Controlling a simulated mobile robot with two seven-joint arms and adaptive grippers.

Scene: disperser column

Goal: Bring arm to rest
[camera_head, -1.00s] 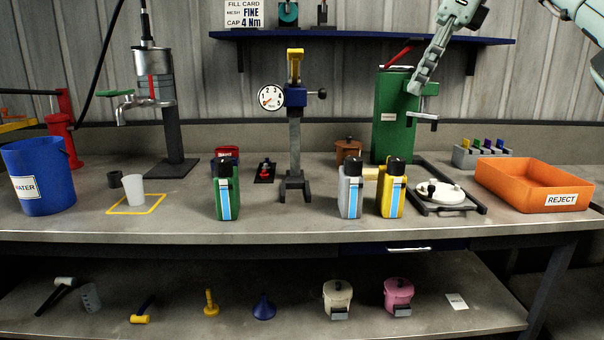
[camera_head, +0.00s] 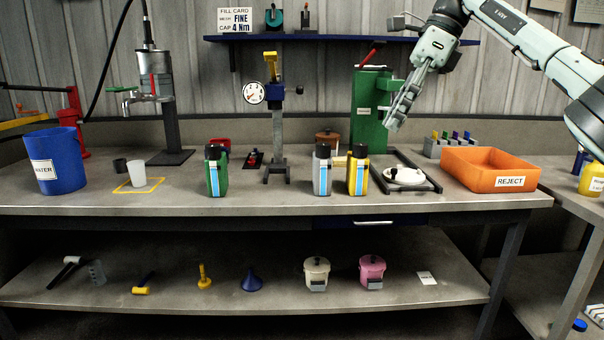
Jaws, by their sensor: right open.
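My right arm comes in from the right edge, over the orange reject bin. My right gripper (camera_head: 398,108) points down and to the left, in front of the green container (camera_head: 370,112) with a red lever. It is open, and I see nothing held in it. It is above the round white lid (camera_head: 404,175) in the dark frame and apart from the bench top (camera_head: 260,195). My left gripper is not in view.
The orange reject bin (camera_head: 492,182) stands at the bench's right. Yellow (camera_head: 357,175), grey (camera_head: 322,175) and green (camera_head: 217,177) bottles stand near the front. A gauge stand (camera_head: 278,130) rises mid-bench. A blue bucket (camera_head: 64,172) is at left; a blue shelf (camera_head: 320,38) is above.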

